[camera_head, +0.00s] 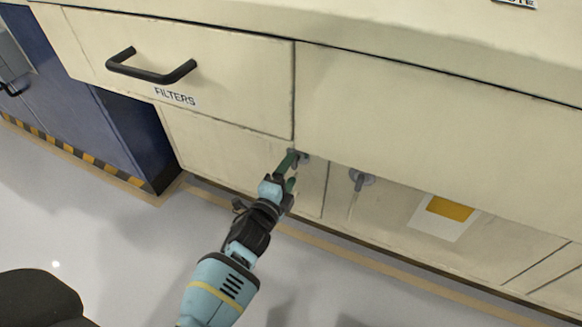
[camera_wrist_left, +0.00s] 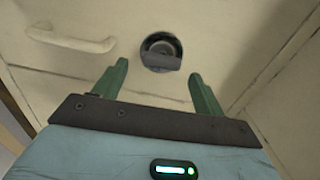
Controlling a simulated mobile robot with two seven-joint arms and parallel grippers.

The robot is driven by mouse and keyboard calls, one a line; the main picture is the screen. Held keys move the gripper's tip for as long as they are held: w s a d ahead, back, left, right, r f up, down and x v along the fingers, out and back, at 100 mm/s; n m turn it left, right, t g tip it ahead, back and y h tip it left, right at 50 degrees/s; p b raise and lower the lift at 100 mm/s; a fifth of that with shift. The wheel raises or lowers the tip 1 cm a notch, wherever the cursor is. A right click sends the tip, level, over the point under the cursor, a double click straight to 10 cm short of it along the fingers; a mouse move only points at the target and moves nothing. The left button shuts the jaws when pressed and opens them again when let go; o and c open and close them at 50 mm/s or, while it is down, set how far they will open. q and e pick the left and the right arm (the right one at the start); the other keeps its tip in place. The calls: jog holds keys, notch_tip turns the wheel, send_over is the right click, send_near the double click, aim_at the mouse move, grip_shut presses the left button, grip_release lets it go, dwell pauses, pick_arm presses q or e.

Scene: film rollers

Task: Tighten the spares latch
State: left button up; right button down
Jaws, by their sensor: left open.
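Two small grey turn latches show on the cream cabinet's lower front in the head view: a left one (camera_head: 303,158) and a right one (camera_head: 361,179). I see no spares label, so I cannot tell which is the spares latch. My left gripper (camera_head: 292,169) is at the left latch, its green fingers partly covering it. In the left wrist view the left gripper (camera_wrist_left: 159,70) is open and empty. A round latch (camera_wrist_left: 161,50) with a dark grey bar lies ahead of the gap between the fingertips, apparently untouched. My right gripper is not in view.
Above is a drawer labelled FILTERS (camera_head: 230,75) with a black bar handle (camera_head: 150,68). A dark blue cabinet (camera_head: 75,110) stands at left. A white and yellow notice (camera_head: 447,215) is on the front at right. A pale handle (camera_wrist_left: 70,39) shows in the wrist view.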

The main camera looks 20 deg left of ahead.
pick_arm(q)
jog(key=shift+s+a+p, duration=0.1)
jog(key=shift+s+p, duration=0.7)
jog(key=shift+s, duration=2.05)
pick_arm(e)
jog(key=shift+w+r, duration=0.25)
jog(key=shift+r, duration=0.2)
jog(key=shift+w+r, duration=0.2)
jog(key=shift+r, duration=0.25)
